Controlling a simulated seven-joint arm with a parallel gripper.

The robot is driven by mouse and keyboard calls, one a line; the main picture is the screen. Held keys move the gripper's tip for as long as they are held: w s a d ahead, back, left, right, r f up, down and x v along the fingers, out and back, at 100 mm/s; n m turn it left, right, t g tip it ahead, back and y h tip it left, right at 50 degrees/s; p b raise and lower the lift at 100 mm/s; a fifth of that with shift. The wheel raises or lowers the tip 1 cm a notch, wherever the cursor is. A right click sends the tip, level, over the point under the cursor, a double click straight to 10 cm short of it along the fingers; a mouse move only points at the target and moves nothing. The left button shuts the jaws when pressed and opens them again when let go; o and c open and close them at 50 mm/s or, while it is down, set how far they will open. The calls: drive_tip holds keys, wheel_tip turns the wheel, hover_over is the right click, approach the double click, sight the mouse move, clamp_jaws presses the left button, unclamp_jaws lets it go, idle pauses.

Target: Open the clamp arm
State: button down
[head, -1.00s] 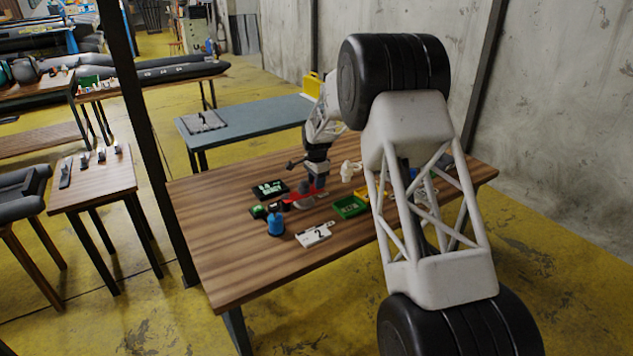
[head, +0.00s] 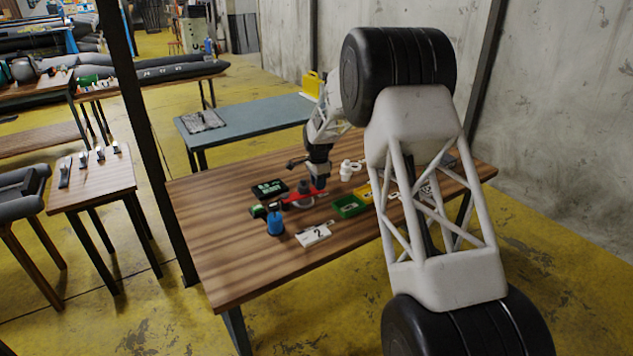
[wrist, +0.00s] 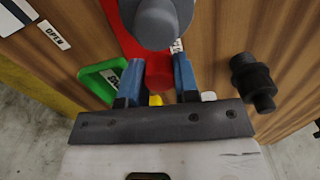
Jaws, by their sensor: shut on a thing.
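My gripper also shows small in the head view (head: 319,186). The clamp's far end is partly hidden by the knob.
A black fitting (wrist: 254,80) is right of my fingers. The table's left front is clear.

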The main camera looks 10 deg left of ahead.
drive_tip(key=shift+s+d+m, duration=0.45)
drive_tip(key=shift+s+m, duration=0.25)
drive_tip(key=shift+s+d+m, duration=0.45)
drive_tip(key=shift+s+m, duration=0.25)
drive_tip(key=shift+s+d+m, duration=0.25)
drive_tip(key=shift+s+m, duration=0.45)
drive_tip(key=shift+s, duration=0.1)
drive_tip(key=shift+s+d+m, duration=0.2)
drive_tip(key=shift+s+m, duration=0.5)
drive_tip(key=shift+s, duration=0.05)
drive_tip(key=shift+s+m, duration=1.4)
drive_tip(key=shift+s, duration=0.2)
drive_tip(key=shift+s+a+m, duration=0.15)
drive_tip(key=shift+s+m, duration=1.05)
drive_tip(key=shift+s, duration=0.1)
drive_tip(key=c, duration=0.9)
unclamp_jaws()
drive_tip(key=shift+o, duration=0.2)
wheel_tip(320, 180, up, 8)
